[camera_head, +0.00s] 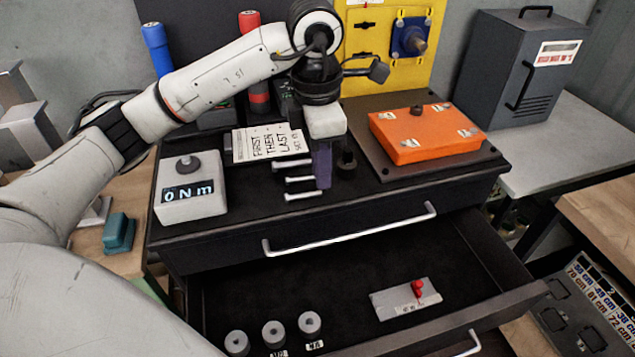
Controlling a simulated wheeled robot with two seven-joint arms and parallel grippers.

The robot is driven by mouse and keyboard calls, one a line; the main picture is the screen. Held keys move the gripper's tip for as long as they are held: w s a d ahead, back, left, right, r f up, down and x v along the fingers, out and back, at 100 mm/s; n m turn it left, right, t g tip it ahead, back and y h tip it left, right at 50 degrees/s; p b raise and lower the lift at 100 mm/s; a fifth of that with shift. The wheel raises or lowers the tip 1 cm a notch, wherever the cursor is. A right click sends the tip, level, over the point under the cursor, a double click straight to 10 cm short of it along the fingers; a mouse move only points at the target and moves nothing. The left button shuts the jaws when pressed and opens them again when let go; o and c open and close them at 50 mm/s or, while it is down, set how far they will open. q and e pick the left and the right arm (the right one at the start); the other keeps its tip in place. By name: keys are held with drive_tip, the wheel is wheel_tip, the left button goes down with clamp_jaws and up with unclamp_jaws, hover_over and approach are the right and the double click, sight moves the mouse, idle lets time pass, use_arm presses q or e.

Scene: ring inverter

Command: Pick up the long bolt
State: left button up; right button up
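Three light bolts lie side by side on the dark top of the cabinet: an upper bolt (290,163), a middle bolt (299,180) and a lower bolt (302,196). Their right ends are close to or behind my gripper, so I cannot surely tell which is longest. My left gripper (323,182) points down at the right ends of the bolts, its purple fingers overlapping in this view. I cannot tell whether they are open or shut, or whether they touch a bolt. My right gripper is not in view.
A box reading "0 Nm" (190,195) stands left, a "FIRST THEN LAST" sign (268,145) behind the bolts. A dark round part (347,161) stands close right of the gripper. An orange box (424,134) is farther right. Below, an open drawer (340,285) holds several parts.

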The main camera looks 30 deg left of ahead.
sight(308, 193)
use_arm(q)
drive_tip(key=shift+n+y, duration=0.3)
drive_tip(key=shift+y, duration=0.4)
drive_tip(key=a+f, duration=0.1)
drive_tip(key=a, duration=0.1)
drive_tip(key=w+a+f, duration=0.1)
drive_tip(key=shift+w+a+f+b, duration=0.15)
drive_tip(key=shift+a+b, duration=0.25)
drive_tip(key=f, duration=0.4)
drive_tip(key=shift+w+a+f+p, duration=0.2)
drive_tip(key=shift+f+p, duration=0.15)
drive_tip(key=shift+f, duration=0.05)
drive_tip(key=shift+w+f, duration=0.1)
drive_tip(key=shift+f, duration=0.45)
clamp_jaws()
